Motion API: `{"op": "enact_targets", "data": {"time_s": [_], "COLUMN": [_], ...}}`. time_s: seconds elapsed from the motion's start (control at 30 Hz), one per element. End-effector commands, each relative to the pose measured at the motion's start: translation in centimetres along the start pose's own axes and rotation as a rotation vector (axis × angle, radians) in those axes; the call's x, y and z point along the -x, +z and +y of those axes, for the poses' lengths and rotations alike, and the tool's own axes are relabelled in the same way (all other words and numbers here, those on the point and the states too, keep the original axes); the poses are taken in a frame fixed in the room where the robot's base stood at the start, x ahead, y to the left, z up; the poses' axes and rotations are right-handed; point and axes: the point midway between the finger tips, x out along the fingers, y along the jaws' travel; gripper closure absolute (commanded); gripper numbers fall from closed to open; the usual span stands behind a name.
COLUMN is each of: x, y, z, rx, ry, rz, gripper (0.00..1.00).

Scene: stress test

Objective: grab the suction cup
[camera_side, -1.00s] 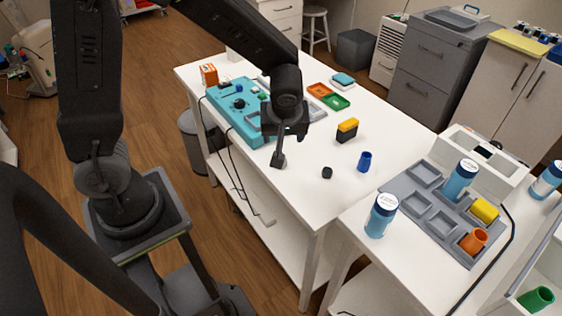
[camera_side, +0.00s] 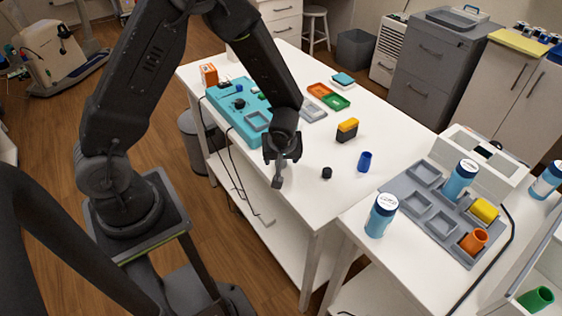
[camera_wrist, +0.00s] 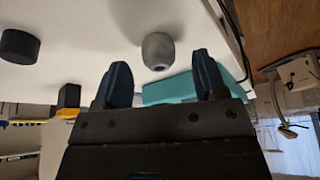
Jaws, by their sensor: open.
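My gripper (camera_side: 279,168) hangs over the near-left edge of the white table (camera_side: 310,204). In the wrist view my gripper (camera_wrist: 160,68) has its two dark fingers apart, with nothing between them. A grey rounded piece with a hole in its end (camera_wrist: 158,50) shows just past the gap between the fingers. I cannot make it out in the side view. A squat black cylinder (camera_side: 326,172) stands on the table right of my gripper; it also shows in the wrist view (camera_wrist: 19,46). I cannot tell for certain which of these two is the suction cup.
A teal console (camera_side: 238,112) lies behind my gripper. A yellow-and-black block (camera_side: 347,130) and a blue cup (camera_side: 364,161) stand to the right. Orange and green trays (camera_side: 326,96) lie farther back. A second table holds blue-labelled bottles (camera_side: 381,214) and a grey tray (camera_side: 430,199).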

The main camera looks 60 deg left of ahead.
Motion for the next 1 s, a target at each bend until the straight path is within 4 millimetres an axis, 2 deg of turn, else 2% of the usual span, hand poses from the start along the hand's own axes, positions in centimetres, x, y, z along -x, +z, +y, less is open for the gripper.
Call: {"op": "enact_targets", "data": {"time_s": [0.13,0.37,0.9,1.0], "x": [-1.34,-1.44,-1.40,-1.40], "y": [0.01,-0.01,-0.01,-0.01], "z": [0.03,0.05,0.06,0.06], "rx": [0.001,0.001,0.001,0.001], "ry": [0.001,0.002,0.002,0.002], "rz": [-0.001,0.000,0.000,0.000], "gripper": [0.35,0.35,0.85,0.88]}}
